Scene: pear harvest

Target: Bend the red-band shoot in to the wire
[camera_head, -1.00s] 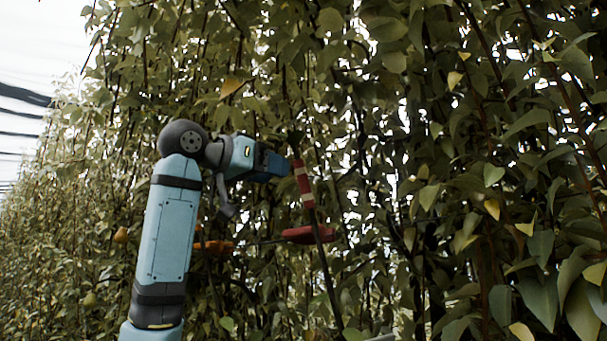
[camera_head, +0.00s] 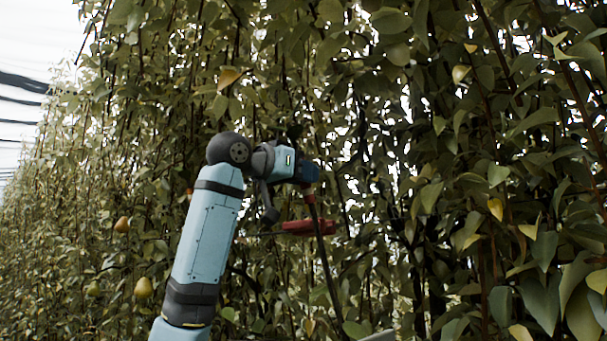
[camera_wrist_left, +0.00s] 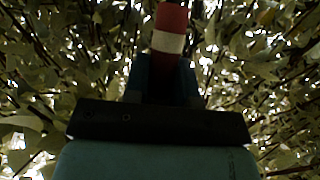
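The red-band shoot (camera_head: 325,262) is a dark, thin stem rising slightly tilted through the foliage. My left gripper (camera_head: 309,176) reaches its upper part from the left and covers most of the band in the head view. In the left wrist view the red and white band (camera_wrist_left: 169,42) stands between the two fingers of my left gripper (camera_wrist_left: 166,80). The fingers lie close on both sides; I cannot tell if they press on it. A red tool-like piece (camera_head: 300,227) lies just below the gripper, behind the shoot. The wire is not clearly seen. My right gripper is not in view.
Dense leaves and stems fill the space behind and to the right. Yellow pears hang at the left, one (camera_head: 144,288) low and another (camera_head: 122,225) higher. Open sky shows at the upper left.

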